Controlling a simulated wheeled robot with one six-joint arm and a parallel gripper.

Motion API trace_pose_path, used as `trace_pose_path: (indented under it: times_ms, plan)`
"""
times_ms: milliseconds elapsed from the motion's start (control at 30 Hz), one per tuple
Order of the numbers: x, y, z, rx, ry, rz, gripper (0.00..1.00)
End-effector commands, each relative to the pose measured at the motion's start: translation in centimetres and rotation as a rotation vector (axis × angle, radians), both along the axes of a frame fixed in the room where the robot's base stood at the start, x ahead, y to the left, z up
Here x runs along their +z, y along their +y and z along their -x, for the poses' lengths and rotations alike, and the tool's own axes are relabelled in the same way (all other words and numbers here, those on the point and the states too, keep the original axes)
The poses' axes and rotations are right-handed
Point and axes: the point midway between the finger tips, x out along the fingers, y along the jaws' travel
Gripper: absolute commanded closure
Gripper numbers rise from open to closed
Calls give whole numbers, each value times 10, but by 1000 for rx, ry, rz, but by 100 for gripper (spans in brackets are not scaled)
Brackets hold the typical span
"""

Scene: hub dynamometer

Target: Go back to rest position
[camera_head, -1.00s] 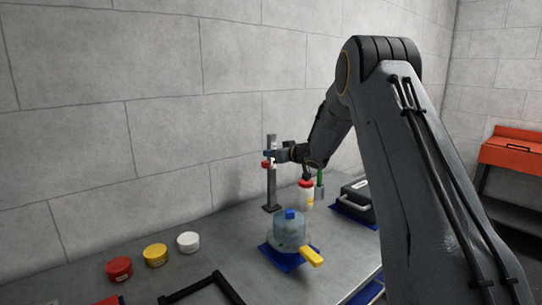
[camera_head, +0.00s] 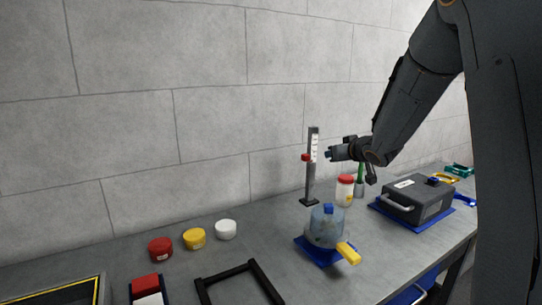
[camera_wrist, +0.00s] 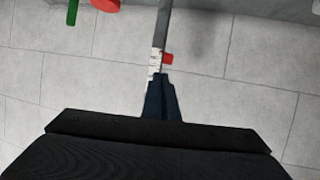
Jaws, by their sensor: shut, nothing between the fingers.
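My gripper (camera_head: 331,154) is raised above the back of the bench, beside an upright grey post (camera_head: 311,170) with a white scale and a red slider (camera_head: 306,157). In the wrist view my gripper (camera_wrist: 160,80) has its blue fingers together, with nothing seen between them. The post (camera_wrist: 163,25) shows just beyond the fingertips; I cannot tell whether they touch it. The arm reaches in from the right of the head view.
Below stand a clear blue-capped vessel (camera_head: 325,227) with a yellow handle (camera_head: 348,253) and a red-lidded jar (camera_head: 345,190). A dark case (camera_head: 415,200) sits right. Red (camera_head: 160,249), yellow (camera_head: 194,238) and white (camera_head: 226,229) round pieces lie left. The wall is close behind.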

Motion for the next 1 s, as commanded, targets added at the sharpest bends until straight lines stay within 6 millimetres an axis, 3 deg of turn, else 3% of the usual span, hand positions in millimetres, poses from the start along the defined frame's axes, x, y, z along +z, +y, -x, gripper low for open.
trace_pose_path:
  times_ms: [100,300,600,700,800,1000]
  plan:
    - [-33,8,63,-127,173,49,100]
    - [-86,22,169,-227,452,89,100]
    - [-139,60,326,-237,825,90,100]
    - [-149,71,365,-224,914,79,100]
    - [-159,77,393,-212,1002,81,100]
    - [-170,74,418,-207,1119,97,100]
